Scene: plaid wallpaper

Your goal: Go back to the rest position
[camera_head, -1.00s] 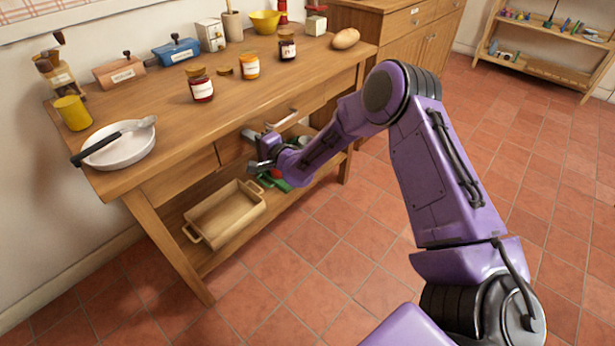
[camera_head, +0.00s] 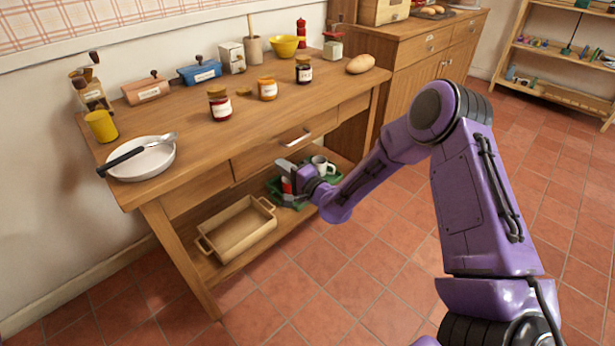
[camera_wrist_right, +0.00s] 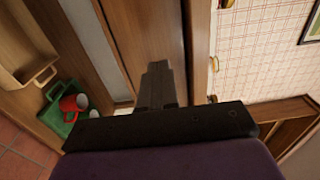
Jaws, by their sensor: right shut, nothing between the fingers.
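My right gripper (camera_head: 287,182) is in front of the wooden table, below its top and near the drawer with the metal handle (camera_head: 296,137). It is shut and holds nothing. It partly covers the green tray (camera_head: 277,185) on the lower shelf in the head view. In the right wrist view my shut fingers (camera_wrist_right: 160,85) point toward the table's wooden front. My left gripper is not in view.
The tabletop (camera_head: 190,128) holds several jars, a yellow bowl (camera_head: 287,46), a bread roll (camera_head: 360,64) and a white pan (camera_head: 142,160). A wooden tray (camera_head: 238,232) and the green tray with mugs (camera_wrist_right: 75,103) sit on the lower shelf. The tiled floor on the right is free.

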